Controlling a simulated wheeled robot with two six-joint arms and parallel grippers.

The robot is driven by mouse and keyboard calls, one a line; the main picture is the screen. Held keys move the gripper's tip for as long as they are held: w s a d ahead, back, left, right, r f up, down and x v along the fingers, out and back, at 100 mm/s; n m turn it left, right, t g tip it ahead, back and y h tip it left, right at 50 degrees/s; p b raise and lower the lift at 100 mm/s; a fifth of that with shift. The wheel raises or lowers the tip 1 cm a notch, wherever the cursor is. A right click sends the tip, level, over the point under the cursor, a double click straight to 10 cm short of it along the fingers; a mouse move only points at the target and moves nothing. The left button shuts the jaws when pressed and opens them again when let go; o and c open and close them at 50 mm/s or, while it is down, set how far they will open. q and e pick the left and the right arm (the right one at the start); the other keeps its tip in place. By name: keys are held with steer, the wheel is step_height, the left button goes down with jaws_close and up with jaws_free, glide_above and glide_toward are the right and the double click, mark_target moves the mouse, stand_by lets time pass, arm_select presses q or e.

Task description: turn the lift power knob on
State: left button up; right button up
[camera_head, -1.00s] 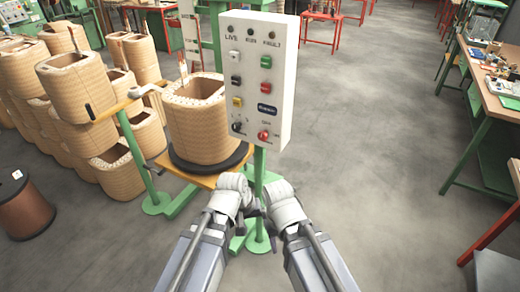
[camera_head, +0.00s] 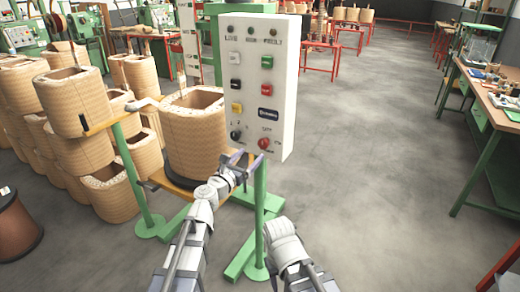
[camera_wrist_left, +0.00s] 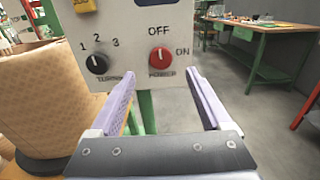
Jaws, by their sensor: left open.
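A white control panel (camera_head: 284,100) on a green post carries the red power knob (camera_head: 264,143) near its lower right. In the left wrist view the red knob (camera_wrist_left: 160,58) has OFF printed above, ON to its right and POWER below; its white mark points up towards OFF. My left gripper (camera_head: 248,163) is open just below the panel's lower edge. In the left wrist view its fingers (camera_wrist_left: 160,76) spread on either side of the red knob's line, apart from it and empty. My right arm shows at bottom centre; its jaws are not visible.
A black numbered knob (camera_wrist_left: 97,63) sits left of the red one. A tan coil (camera_head: 195,132) stands on a platform left of the panel, with several stacked coils further left. A green-legged workbench (camera_head: 485,90) stands at right. The floor between is clear.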

mark_target(262, 144)
arm_select(q)
steer(key=x, duration=0.8)
steer(key=shift+s, duration=0.1)
jaws_close()
stand_by(0.5)
